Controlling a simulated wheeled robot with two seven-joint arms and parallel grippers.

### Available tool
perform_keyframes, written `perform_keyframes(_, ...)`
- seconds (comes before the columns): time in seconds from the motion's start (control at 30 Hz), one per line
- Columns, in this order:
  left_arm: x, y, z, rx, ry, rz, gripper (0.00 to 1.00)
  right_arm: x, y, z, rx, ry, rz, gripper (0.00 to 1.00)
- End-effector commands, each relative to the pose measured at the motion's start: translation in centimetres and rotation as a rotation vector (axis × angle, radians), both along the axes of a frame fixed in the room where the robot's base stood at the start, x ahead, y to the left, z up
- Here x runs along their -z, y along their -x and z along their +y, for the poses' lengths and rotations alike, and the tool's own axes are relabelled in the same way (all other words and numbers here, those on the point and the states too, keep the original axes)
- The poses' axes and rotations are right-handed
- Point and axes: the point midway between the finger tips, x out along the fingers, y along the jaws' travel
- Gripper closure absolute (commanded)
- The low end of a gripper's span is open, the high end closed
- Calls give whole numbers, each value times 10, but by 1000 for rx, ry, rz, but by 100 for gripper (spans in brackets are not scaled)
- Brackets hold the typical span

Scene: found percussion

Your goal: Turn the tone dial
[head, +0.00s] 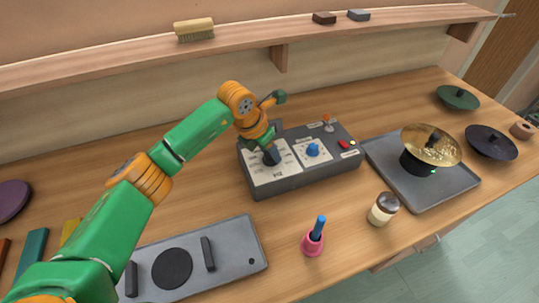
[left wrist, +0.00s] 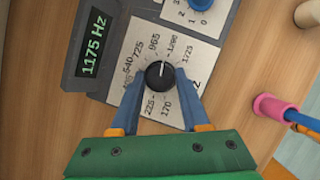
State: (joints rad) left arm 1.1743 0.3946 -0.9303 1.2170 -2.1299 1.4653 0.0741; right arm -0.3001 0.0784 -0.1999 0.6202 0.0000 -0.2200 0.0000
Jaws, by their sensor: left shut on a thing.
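The tone dial (left wrist: 159,73) is a round black knob with a white pointer line, on a white panel printed with numbers around it. In the left wrist view its pointer aims up, between the 965 and 1290 marks. The display (left wrist: 93,43) beside it reads 1175 Hz in green. My left gripper (left wrist: 160,82) is shut on the dial, one blue finger on each side. In the head view, the left gripper (head: 269,151) reaches down to the left panel of the grey control box (head: 310,182) and partly hides the dial. My right gripper is not in view.
A blue knob (head: 313,150) sits on the panel to the right. In front stand a pink holder with a blue handle (head: 313,240) and a brown-topped shaker (head: 383,209). A grey tray (head: 440,193) bears a brass cymbal (head: 431,145). A shelf (head: 260,37) runs behind.

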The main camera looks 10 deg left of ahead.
Motion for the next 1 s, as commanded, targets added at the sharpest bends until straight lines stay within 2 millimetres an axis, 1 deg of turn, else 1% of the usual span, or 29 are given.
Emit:
perform_keyframes(0.03, 2, -1, 0, 23, 1, -3, 100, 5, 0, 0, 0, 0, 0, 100)
perform_keyframes(0.1, 1, -1, 1, 59, 1, -3, 100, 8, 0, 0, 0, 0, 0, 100)
perform_keyframes(0.37, 0, -1, 1, 148, 1, -3, 100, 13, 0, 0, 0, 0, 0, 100)
perform_keyframes(0.87, -1, -1, 1, 169, 1, -2, 100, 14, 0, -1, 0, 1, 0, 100)
perform_keyframes(0.9, -1, -1, 1, 169, 1, -2, 46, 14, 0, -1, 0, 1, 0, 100)
perform_keyframes(0.97, -1, -1, 1, 169, 1, -2, 30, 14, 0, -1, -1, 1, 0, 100)
perform_keyframes(1.0, -1, -1, 1, 169, 1, -2, 24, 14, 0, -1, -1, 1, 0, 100)
